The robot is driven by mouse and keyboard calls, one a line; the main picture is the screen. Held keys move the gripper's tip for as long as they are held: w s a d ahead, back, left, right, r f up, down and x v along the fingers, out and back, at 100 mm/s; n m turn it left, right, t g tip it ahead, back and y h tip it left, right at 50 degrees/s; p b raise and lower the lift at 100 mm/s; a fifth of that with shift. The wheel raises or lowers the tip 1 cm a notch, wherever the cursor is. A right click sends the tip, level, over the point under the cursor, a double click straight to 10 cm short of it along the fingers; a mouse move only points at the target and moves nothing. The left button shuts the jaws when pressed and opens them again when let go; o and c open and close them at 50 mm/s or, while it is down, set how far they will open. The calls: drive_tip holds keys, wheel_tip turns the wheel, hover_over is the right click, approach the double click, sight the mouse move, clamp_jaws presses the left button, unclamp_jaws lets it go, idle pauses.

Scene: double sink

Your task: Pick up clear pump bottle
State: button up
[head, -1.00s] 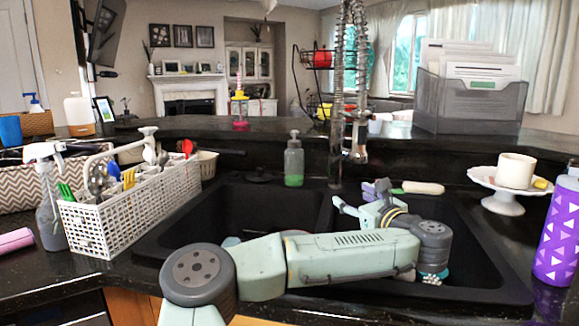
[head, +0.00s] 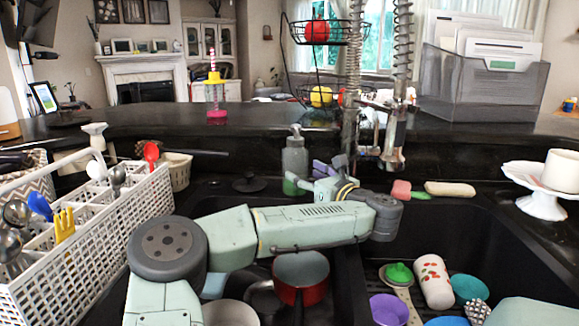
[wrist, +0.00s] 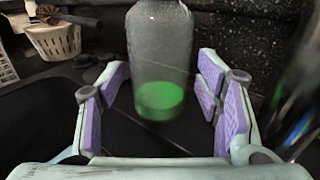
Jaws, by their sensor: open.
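The clear pump bottle (head: 295,155) stands upright on the dark ledge behind the sink, with a grey pump top and green liquid at its bottom. In the wrist view the bottle (wrist: 160,60) is ahead, centred between the fingers; its top is cut off. My gripper (wrist: 160,100) is open, its purple-padded fingers to either side of the bottle's lower part. No finger visibly touches it. In the head view my gripper (head: 318,175) is at the bottle's lower right, and hides part of its base.
The spring faucet (head: 395,120) stands close to the right of the bottle. A white utensil basket (head: 120,225) is at the left. The double sink holds a red pot (head: 302,275), cups and a bottle. A sponge (head: 450,188) lies on the ledge.

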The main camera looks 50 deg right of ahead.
drive_tip(key=p+x, duration=0.2)
drive_tip(key=x, duration=0.7)
drive_tip(key=shift+c, duration=0.3)
drive_tip(key=c, duration=1.3)
drive_tip(key=shift+r, duration=0.1)
